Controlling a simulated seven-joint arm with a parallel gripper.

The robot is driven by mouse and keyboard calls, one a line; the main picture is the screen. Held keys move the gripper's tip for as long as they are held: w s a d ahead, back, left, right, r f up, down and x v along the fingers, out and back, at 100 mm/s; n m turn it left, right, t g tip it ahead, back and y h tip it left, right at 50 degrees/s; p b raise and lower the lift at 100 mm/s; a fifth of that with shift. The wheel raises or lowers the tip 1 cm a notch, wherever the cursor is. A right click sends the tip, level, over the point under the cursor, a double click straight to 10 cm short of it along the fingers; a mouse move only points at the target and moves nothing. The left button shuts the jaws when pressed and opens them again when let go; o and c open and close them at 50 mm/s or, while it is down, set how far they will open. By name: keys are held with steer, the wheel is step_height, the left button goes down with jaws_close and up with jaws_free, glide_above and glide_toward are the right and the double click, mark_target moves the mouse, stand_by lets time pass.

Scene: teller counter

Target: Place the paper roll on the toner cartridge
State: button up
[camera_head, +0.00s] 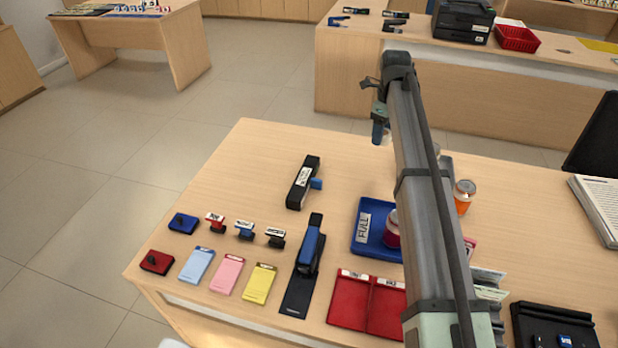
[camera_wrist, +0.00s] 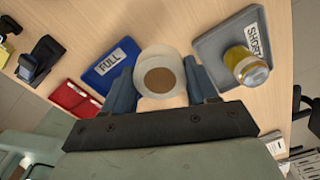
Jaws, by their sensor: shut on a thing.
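The paper roll (camera_wrist: 181,58), white with a brown core, is in my gripper (camera_wrist: 159,86) in the wrist view. Its blue fingers are shut on the roll from both sides, with the core's end facing the camera. The toner cartridge (camera_head: 300,190) appears to be the long black piece with a white label and a blue tab. It lies on the counter left of the blue tray in the head view. I cannot make it out in the wrist view.
The blue FULL tray (camera_head: 362,246) holds a red jar. The grey SHORT tray (camera_wrist: 207,48) holds a yellow-orange jar (camera_head: 464,197). The counter left of the cartridge is clear.

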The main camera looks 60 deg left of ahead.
steer(key=s+a+n, duration=0.1)
steer(key=s+a, duration=0.5)
steer(key=s, duration=0.3)
steer(key=s+a+n, duration=0.2)
steer(key=s+a, duration=0.3)
steer(key=s, duration=0.5)
glide_above(308, 177)
step_height(308, 177, down, 4)
steer(key=f, duration=0.1)
steer(key=shift+f, duration=5)
steer(key=shift+f, duration=0.15)
steer(key=o, duration=1)
steer(key=shift+o, duration=0.2)
step_height(308, 177, up, 12)
